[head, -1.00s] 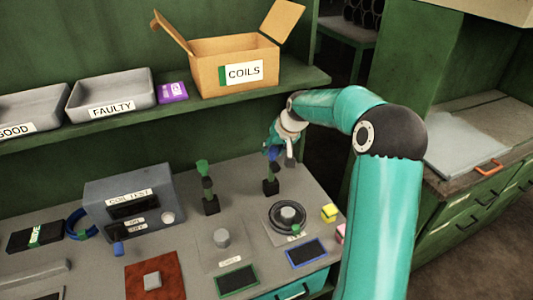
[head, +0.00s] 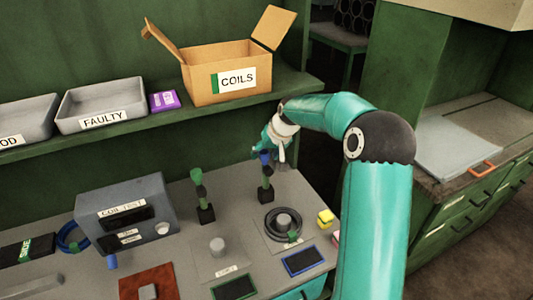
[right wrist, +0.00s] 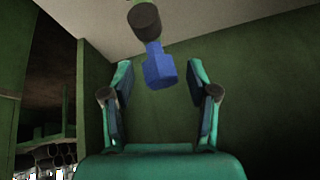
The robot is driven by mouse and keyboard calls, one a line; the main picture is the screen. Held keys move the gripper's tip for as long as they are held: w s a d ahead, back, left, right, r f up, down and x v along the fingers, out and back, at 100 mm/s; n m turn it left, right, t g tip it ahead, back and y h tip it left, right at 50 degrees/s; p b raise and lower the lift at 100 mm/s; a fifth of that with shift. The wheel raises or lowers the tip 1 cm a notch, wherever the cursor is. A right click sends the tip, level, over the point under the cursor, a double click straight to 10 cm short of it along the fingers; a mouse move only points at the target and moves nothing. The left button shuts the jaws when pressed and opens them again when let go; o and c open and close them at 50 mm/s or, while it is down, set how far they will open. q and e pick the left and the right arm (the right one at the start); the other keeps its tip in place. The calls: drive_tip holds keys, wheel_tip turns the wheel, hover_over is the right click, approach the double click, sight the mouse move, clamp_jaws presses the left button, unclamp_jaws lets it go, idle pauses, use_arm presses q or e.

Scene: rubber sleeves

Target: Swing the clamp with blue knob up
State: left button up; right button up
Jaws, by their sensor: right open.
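The clamp with the blue knob (head: 265,157) stands on the bench behind a round dark coil (head: 283,222). Its dark post (head: 266,194) rises from the bench, with the blue knob at the top. My right gripper (head: 274,150) is at the knob and partly overlaps it. In the right wrist view, the blue knob (right wrist: 160,68) lies between the two open fingers (right wrist: 161,88), with gaps on both sides. A dark cylinder and a green part show beyond it. My left gripper is not in view.
A second clamp with a green knob (head: 197,175) stands to the left. A grey coil test box (head: 150,200) is further left. A shelf above holds grey trays (head: 103,103) and a cardboard coils box (head: 225,82). A yellow block (head: 326,217) lies right of the coil.

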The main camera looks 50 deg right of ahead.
drive_tip(key=shift+s+r, duration=0.1)
drive_tip(key=shift+r, duration=0.05)
drive_tip(key=v, duration=1.1)
drive_tip(key=shift+r, duration=0.25)
drive_tip(key=shift+s, duration=0.2)
